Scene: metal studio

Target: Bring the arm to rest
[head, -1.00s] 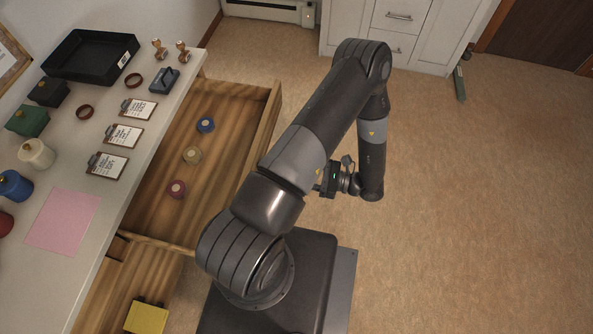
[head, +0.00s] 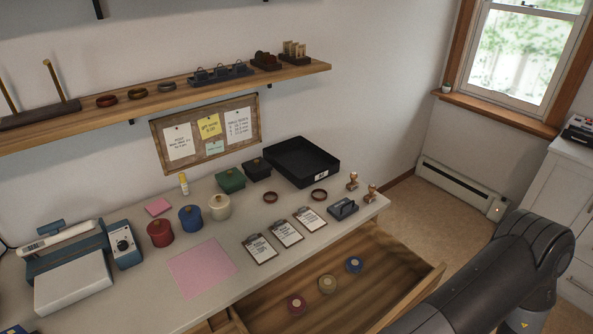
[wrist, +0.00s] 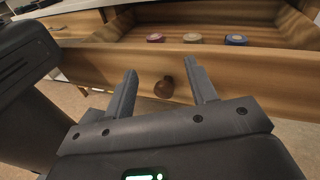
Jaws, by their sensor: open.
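My gripper (wrist: 162,90) shows in the wrist view with its two fingers apart and nothing between them. It faces the outer front of an open wooden drawer (wrist: 80,60), whose round brown knob (wrist: 164,87) appears between the fingertips; I cannot tell the exact gap. In the head view my dark arm (head: 500,280) shows only in part at the lower right, beside the open drawer (head: 408,292). My gripper is outside the head view.
The drawer holds a blue round piece (head: 355,265), a tan one (head: 327,284) and a magenta one (head: 296,304). The desk (head: 215,292) carries clipboards, lidded pots and a black tray (head: 301,178). A shelf (head: 290,76) hangs above. Bare floor (head: 440,212) lies beyond the desk's right end.

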